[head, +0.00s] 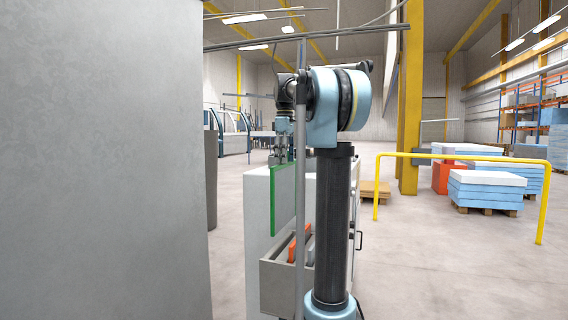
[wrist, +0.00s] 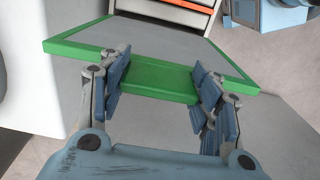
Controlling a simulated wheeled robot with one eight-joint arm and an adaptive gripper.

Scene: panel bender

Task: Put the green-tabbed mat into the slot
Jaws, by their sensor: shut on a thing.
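The green-tabbed mat (wrist: 150,38) is a thin grey panel with green edging and a wide green tab (wrist: 158,82). My gripper (wrist: 163,80) is shut on this tab, with one finger on each side in the wrist view. In the head view the mat's green edge (head: 273,200) hangs upright below my gripper (head: 281,157). A grey open-topped box (head: 283,287) holding orange and grey pieces stands low beyond and below the mat. It also shows at the top of the wrist view (wrist: 168,14). I cannot tell which opening is the slot.
A large grey panel (head: 100,160) blocks the left of the head view. A white cabinet (head: 257,215) stands beside the mat. A yellow rail (head: 465,157) and stacked blue sheets (head: 487,190) are at the right. Open floor lies between.

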